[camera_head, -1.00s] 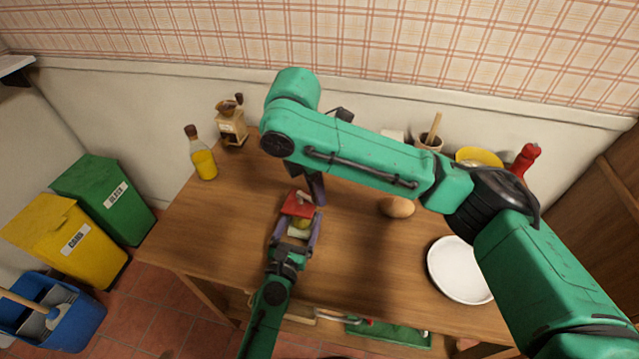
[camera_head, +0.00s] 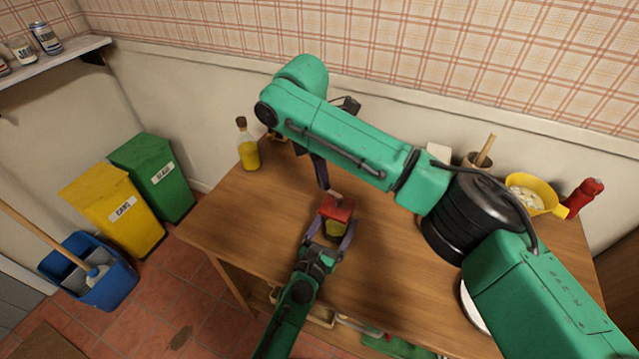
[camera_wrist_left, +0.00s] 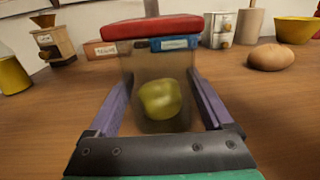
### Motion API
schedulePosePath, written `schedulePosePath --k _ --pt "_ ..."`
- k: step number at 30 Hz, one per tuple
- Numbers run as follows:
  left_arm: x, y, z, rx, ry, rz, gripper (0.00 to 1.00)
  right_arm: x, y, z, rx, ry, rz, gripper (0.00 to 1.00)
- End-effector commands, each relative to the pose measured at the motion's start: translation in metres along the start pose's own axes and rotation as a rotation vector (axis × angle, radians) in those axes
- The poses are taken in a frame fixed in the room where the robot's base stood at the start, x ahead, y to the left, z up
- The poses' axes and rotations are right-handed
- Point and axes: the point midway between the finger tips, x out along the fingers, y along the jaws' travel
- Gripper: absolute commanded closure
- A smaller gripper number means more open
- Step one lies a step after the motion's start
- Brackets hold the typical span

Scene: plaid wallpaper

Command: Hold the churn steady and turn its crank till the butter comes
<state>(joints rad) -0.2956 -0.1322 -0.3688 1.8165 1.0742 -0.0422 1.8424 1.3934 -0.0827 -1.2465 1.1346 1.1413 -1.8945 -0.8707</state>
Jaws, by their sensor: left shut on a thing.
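The churn is a clear jar (camera_wrist_left: 133,84) with a red lid (camera_head: 338,210); the lid also spans the top of the left wrist view (camera_wrist_left: 180,26). A yellow-green lump (camera_wrist_left: 160,99) of butter shows inside the jar. My left gripper (camera_head: 332,233) is shut on the jar, with one purple finger on each side. My right gripper (camera_head: 323,182) reaches down from above, beside the small crank knob (camera_head: 335,194) over the lid. Its fingers are partly hidden, and I cannot tell whether they grip the knob.
A corked yellow bottle (camera_head: 248,151) stands at the table's back left. An egg (camera_wrist_left: 271,57) and a wooden grinder (camera_wrist_left: 53,42) show in the left wrist view. A plate (camera_head: 470,307) is mostly behind my right arm.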

Motion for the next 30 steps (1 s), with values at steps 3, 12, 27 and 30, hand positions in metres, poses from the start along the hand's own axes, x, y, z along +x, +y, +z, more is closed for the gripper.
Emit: schedulePosePath --k 3,12,27,30 --pt "0.000 0.000 -0.001 0.001 0.001 0.001 1.00 0.000 -0.001 -0.001 -0.004 0.001 0.000 0.38" --pt "0.000 0.000 -0.001 0.000 0.002 0.000 1.00 -0.004 -0.001 -0.002 -0.003 0.001 0.001 0.38" --pt "0.000 0.000 -0.001 0.000 0.002 0.000 1.00 -0.114 -0.001 -0.001 -0.003 -0.002 0.002 0.38" --pt "0.000 0.000 -0.001 0.000 0.002 0.000 1.00 -0.120 -0.001 -0.001 -0.004 -0.001 0.001 0.38"
